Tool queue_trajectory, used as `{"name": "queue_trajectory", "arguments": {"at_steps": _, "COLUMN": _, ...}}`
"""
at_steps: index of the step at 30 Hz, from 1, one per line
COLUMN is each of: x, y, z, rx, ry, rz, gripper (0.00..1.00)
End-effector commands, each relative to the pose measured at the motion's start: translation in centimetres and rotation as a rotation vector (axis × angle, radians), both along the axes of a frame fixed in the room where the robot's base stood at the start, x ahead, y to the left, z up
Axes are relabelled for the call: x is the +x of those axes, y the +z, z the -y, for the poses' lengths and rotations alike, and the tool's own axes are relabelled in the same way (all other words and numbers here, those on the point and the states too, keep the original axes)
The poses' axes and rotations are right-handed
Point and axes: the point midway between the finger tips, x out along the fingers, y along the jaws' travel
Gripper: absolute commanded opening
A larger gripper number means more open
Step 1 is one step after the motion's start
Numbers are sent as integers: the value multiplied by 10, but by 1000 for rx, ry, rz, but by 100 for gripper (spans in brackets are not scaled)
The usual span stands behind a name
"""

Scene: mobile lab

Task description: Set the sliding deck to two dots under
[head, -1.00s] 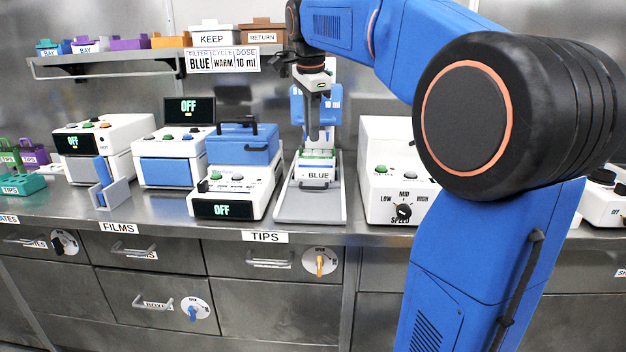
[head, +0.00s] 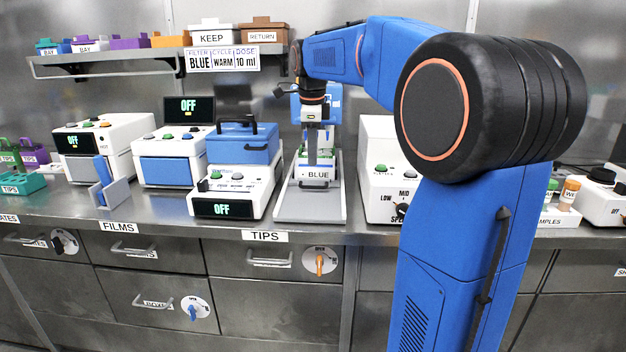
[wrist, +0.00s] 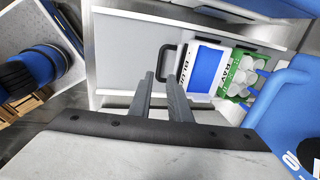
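The sliding deck (head: 308,212) is a pale grey plate on the bench below a blue tower (head: 303,100). It also fills the middle of the wrist view (wrist: 122,48). On it sits a white box with a blue panel and a BLUE label (head: 317,175), with a black loop handle (wrist: 163,62). A green rack with white tubes (wrist: 240,75) is beside the box. My gripper (head: 312,160) points down over the deck at the box. In the wrist view its fingers (wrist: 161,78) are apart and empty, close to the handle. No dot marks are readable.
A white device with a blue lid (head: 242,142) stands close left of the deck. A white device with a speed knob (head: 380,165) stands close right. The shelf (head: 150,60) and label cards are behind. The bench front edge is clear.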

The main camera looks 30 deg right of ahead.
Motion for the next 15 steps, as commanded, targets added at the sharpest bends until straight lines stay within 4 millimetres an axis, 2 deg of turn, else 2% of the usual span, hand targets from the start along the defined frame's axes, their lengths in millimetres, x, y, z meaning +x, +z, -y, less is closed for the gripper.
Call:
{"name": "queue_trajectory", "arguments": {"at_steps": 9, "x": 8, "y": -55, "z": 5, "rx": 0, "ry": 0, "rz": -2, "gripper": 17}}
{"name": "queue_trajectory", "arguments": {"at_steps": 15, "x": 12, "y": -78, "z": 8, "rx": 1, "ry": 0, "rz": -1, "gripper": 17}}
